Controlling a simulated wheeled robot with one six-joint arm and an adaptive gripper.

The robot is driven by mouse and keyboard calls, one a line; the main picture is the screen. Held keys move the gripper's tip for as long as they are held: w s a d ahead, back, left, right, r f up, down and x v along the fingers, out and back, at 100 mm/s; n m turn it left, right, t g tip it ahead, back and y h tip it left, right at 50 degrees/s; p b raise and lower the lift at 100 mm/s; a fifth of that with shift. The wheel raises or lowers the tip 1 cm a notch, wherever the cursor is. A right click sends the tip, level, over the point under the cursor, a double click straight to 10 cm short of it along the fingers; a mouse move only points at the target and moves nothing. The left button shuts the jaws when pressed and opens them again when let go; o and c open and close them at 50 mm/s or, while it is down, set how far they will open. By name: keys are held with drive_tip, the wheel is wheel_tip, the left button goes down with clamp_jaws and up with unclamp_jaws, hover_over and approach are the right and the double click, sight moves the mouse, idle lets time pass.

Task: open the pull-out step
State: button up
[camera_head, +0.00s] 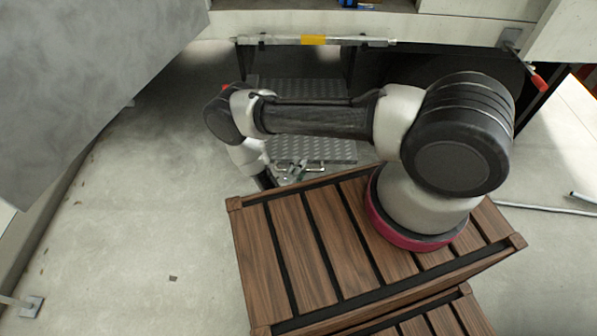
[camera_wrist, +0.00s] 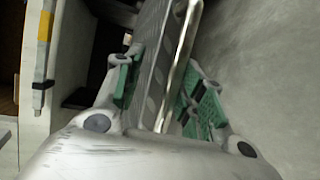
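The pull-out step is dark metal with a raised tread pattern. In the head view its upper tread (camera_head: 297,91) sits under the truck's edge, and a lower tread (camera_head: 325,150) shows below it, partly behind my arm. A thin metal bar handle (camera_wrist: 183,60) runs along the step's front edge in the wrist view. My gripper (camera_wrist: 166,92) has green-padded fingers standing apart, one on each side of the bar and the tread edge (camera_wrist: 153,75). Gaps show beside the pads. In the head view my gripper (camera_head: 290,172) is small, at the lower tread's front edge.
The truck's pale sill (camera_head: 460,28) runs above the step, with a yellow-marked bar (camera_head: 313,40) and a red-tipped lever (camera_head: 538,82). A large grey panel (camera_head: 80,75) stands at left. The concrete floor (camera_head: 150,230) at left is mostly clear.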

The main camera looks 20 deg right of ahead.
drive_tip(key=o, duration=1)
wheel_tip(320, 180, up, 6)
drive_tip(key=shift+w, duration=0.15)
drive_tip(key=shift+r, duration=0.65)
drive_tip(key=c, duration=0.3)
drive_tip(key=shift+r, duration=0.35)
drive_tip(key=c, duration=0.6)
drive_tip(key=shift+r, duration=0.25)
drive_tip(key=shift+c, duration=0.5)
drive_tip(key=shift+s+a, duration=0.1)
drive_tip(key=shift+s, duration=0.1)
